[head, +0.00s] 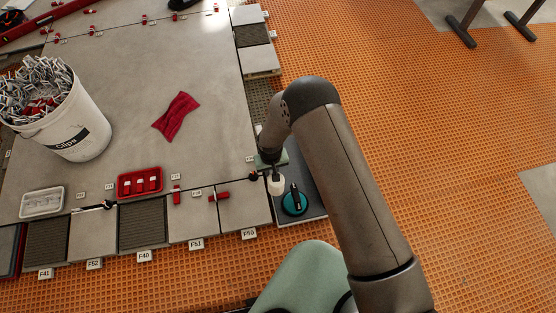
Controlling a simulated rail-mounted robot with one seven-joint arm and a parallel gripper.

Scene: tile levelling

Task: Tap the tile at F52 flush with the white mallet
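The F52 tile (92,235) is a plain grey tile in the front row, above the F52 label (94,264). Whether it sits flush cannot be told from here. My gripper (271,168) points down over the right end of the row, far right of F52. A white mallet head (276,184) shows just below my gripper, beside a teal suction cup (294,201) on a dark tray (312,198). My fingers are small and partly hidden, so I cannot tell whether they are shut on the mallet.
Dark ribbed gaps flank F52. A red tray (140,183), a white tray (41,203) and red clips (176,195) lie behind the row. A bucket of clips (73,130) stands at left, a red cloth (177,115) mid-floor. Orange matting (460,130) is clear at right.

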